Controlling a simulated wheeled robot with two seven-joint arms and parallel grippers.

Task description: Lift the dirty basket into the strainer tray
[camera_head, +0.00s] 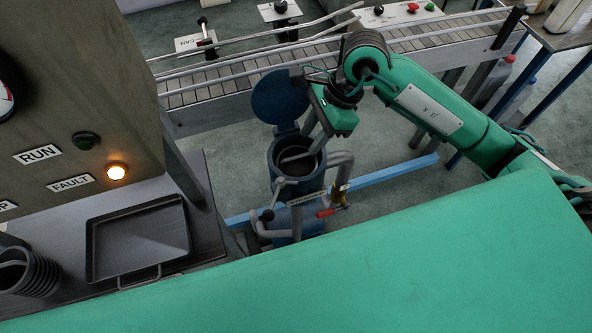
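The strainer housing (284,181), a blue upright pot, stands in the middle with its round lid (279,98) swung open at the back. Inside its mouth a grey curved bar, like a handle, and a dark interior (301,166) show; I cannot make out the whole dirty basket. My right gripper (312,138) points down at the housing's mouth, close to the bar. Whether its fingers are open or shut on the bar is not clear. The strainer tray (138,240), black, shallow and empty, lies on the bench at left. My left gripper is out of view.
A dark ribbed round container (27,276) stands left of the tray. A panel with RUN and a lit FAULT lamp (117,172) rises behind the tray. Pipes and a red-handled valve (326,212) surround the housing. A conveyor (240,82) with rails runs behind.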

